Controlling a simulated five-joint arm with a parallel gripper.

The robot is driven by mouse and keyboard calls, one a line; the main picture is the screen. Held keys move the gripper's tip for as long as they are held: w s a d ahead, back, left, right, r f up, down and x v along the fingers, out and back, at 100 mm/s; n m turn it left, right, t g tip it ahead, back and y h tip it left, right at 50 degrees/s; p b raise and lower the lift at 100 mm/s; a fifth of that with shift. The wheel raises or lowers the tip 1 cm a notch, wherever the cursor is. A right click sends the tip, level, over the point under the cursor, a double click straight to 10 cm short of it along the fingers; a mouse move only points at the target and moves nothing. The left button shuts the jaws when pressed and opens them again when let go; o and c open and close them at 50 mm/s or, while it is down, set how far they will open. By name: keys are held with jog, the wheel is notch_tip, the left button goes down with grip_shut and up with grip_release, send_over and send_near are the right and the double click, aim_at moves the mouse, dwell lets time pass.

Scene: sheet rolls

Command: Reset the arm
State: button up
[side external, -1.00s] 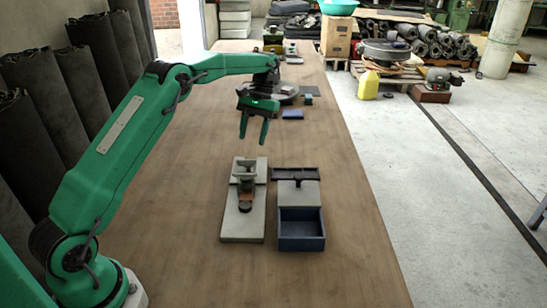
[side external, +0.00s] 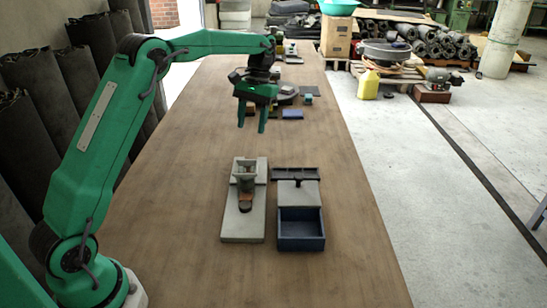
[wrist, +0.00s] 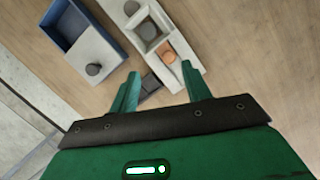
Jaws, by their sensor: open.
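My gripper (side external: 252,122) is open and empty, hanging with its fingers down above the table, beyond the grey slab and the blue box. In the wrist view its two green fingers (wrist: 160,82) are spread apart with nothing between them. The grey slab (side external: 243,222) lies on the table with a grey holder (side external: 245,180) and a small brown-orange piece (side external: 245,206) on it. The blue open box (side external: 301,228) sits to its right, with a grey lid-like plate (side external: 297,193) with a dark knob behind its open part.
A dark bar (side external: 295,174) lies behind the blue box. A round grey turntable-like thing (side external: 285,95), a blue block (side external: 292,114) and other small pieces stand farther back, partly behind my gripper. Dark rolls (side external: 30,140) lean along the left. The near and right table (side external: 340,200) is bare.

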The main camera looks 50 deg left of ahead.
jog(key=s+d+r+m+t, duration=0.2)
jog(key=s+d+r+t, duration=0.3)
jog(key=s+r, duration=0.65)
jog(key=s+d+f+m+t, duration=0.1)
jog(key=s+d+f+t, duration=0.1)
jog(key=s, duration=0.6)
jog(key=s+d+f+t, duration=0.1)
jog(key=s+d+f, duration=0.2)
jog(key=s, duration=0.6)
jog(key=shift+d+f+m+t+y, duration=0.15)
jog(key=shift+f+m+t+y, duration=0.15)
jog(key=shift+f+m+t, duration=0.15)
